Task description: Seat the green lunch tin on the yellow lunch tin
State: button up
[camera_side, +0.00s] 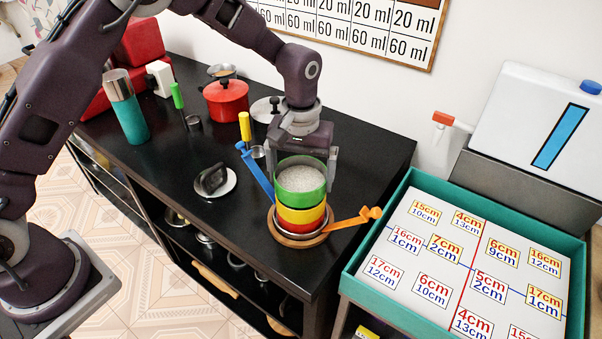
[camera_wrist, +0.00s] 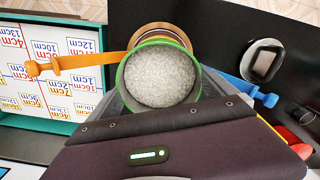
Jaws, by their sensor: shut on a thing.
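The green lunch tin (camera_side: 301,181) is round and filled with a white, grainy content. My gripper (camera_side: 305,168) is shut on it, with one finger visible at its right side. The green tin is directly above the yellow lunch tin (camera_side: 301,217); I cannot tell whether they touch or a small gap is left. A red tin (camera_side: 299,230) is under the yellow one, on a round wooden base (camera_side: 285,240).
A blue clamp arm (camera_side: 256,172) and an orange clamp arm (camera_side: 352,219) stick out beside the stack. A plate with a dark object (camera_side: 213,180), a red pot (camera_side: 227,100) and a teal flask (camera_side: 127,110) stand to the left. A teal tray (camera_side: 355,262) lies to the right.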

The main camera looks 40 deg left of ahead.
aim_at(301, 185)
jog(key=shift+f, duration=0.55)
jog(key=o, duration=1.2)
notch_tip(301, 185, up, 11)
jog(key=s+a+r+m+t, duration=0.25)
jog(key=s+a+r, duration=0.35)
jog(key=s+r, duration=0.55)
jog(key=s+a+m+t, duration=0.1)
jog(key=s+a, duration=0.1)
jog(key=s, duration=0.6)
jog(key=s+a+m+t, duration=0.1)
jog(key=s+a+t, duration=0.1)
jog(key=s, duration=0.7)
jog(key=shift+a+f, duration=0.2)
jog(key=shift+a, duration=0.2)
